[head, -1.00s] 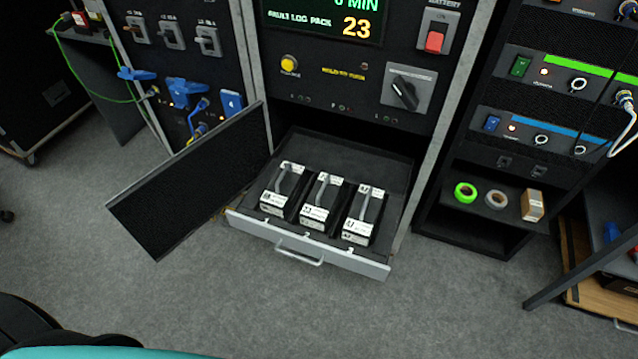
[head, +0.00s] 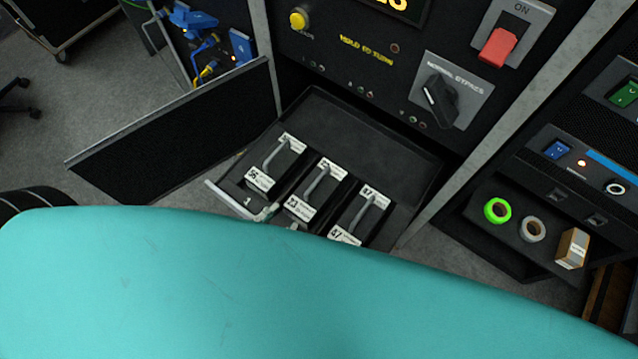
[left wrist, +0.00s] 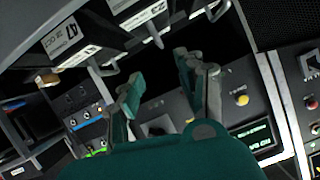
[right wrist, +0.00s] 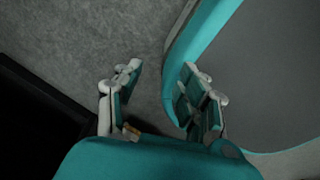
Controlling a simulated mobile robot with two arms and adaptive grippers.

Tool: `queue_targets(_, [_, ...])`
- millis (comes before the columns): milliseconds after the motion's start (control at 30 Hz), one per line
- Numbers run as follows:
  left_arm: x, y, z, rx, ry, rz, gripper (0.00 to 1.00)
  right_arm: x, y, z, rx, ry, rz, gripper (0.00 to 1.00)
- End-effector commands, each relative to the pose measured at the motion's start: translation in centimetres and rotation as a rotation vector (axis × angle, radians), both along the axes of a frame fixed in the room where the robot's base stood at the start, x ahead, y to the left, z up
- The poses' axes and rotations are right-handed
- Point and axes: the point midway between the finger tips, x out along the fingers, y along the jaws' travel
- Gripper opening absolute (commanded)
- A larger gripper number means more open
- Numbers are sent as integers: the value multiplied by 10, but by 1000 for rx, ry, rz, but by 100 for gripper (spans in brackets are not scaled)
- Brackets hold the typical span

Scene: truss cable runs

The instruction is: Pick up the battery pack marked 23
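Three dark battery packs with white labels and grey top handles sit side by side in the open drawer (head: 415,165). The middle pack (head: 318,190) reads as 23. The left pack (head: 275,165) looks like 56, the right pack (head: 365,215) like 47. Pack 47 also shows in the left wrist view (left wrist: 72,38), with the other packs beside it, cut by the top edge. My left gripper (left wrist: 158,82) is open and empty, apart from the packs; my teal arm hides most of it in the head view. My right gripper (right wrist: 157,82) is open and empty above the floor.
An open mesh door (head: 175,130) stands left of the drawer. The panel with a black rotary knob (head: 440,100) and red switch (head: 498,46) rises behind it. Tape rolls (head: 497,210) and a small box (head: 572,248) sit on the right shelf.

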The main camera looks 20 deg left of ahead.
Motion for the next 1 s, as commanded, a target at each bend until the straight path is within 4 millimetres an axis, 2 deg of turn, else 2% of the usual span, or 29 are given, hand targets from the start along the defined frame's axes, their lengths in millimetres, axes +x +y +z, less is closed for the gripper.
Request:
queue_targets(100, [26,-6,-10,0,-5,0,38,-13,6,-1,7,19,0,40])
queue_targets(200, [46,-12,-18,-2,-4,1,38,-17,12,-1,13,23,0,40])
queue_targets(400, [80,-21,-33,0,-2,1,38,-8,14,-2,16,10,1,40])
queue_targets(600, [93,-26,-40,-1,1,1,38,5,10,-1,12,-11,1,40])
queue_targets(1000, [136,-36,-60,-2,0,1,38,-1,3,-3,4,-1,-1,40])
